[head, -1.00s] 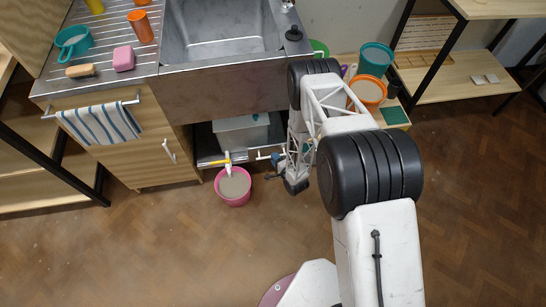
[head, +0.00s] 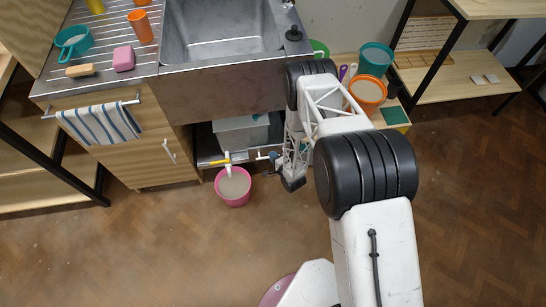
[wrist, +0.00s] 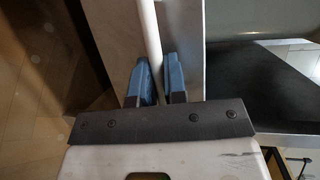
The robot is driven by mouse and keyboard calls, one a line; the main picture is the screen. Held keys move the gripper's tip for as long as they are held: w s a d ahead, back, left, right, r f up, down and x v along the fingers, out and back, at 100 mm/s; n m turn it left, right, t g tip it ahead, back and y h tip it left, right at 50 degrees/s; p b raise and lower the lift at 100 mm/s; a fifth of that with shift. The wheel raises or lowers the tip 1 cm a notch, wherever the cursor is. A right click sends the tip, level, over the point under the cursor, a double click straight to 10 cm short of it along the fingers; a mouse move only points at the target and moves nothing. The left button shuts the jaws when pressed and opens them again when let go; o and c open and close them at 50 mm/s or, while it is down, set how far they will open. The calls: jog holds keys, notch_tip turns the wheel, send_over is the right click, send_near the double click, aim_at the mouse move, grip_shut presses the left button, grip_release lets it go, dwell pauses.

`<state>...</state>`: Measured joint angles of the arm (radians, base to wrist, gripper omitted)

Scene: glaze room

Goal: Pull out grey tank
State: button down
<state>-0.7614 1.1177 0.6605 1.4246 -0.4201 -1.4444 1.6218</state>
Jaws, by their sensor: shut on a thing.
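My gripper (head: 264,157) is low at the right of the tray's front. In the wrist view, the blue fingers of my gripper (wrist: 160,80) are shut on a pale bar (wrist: 150,35), with a light panel behind it. Part of a grey body, likely the tank, shows at the upper right (wrist: 255,18). How the bar joins the tank is unclear.
A wooden cabinet (head: 125,155) is left. Teal (head: 374,60) and orange (head: 367,90) buckets stand right. Open floor lies in front.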

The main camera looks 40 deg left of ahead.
jog(key=s+d, duration=2)
jog(key=shift+s+d, duration=0.25)
jog(key=shift+d, duration=0.1)
jog(key=c, duration=1.2)
grip_release()
jog(key=v, duration=0.7)
jog(key=shift+s+d, duration=0.15)
jog(key=shift+d, duration=0.2)
jog(key=shift+a+r, duration=0.1)
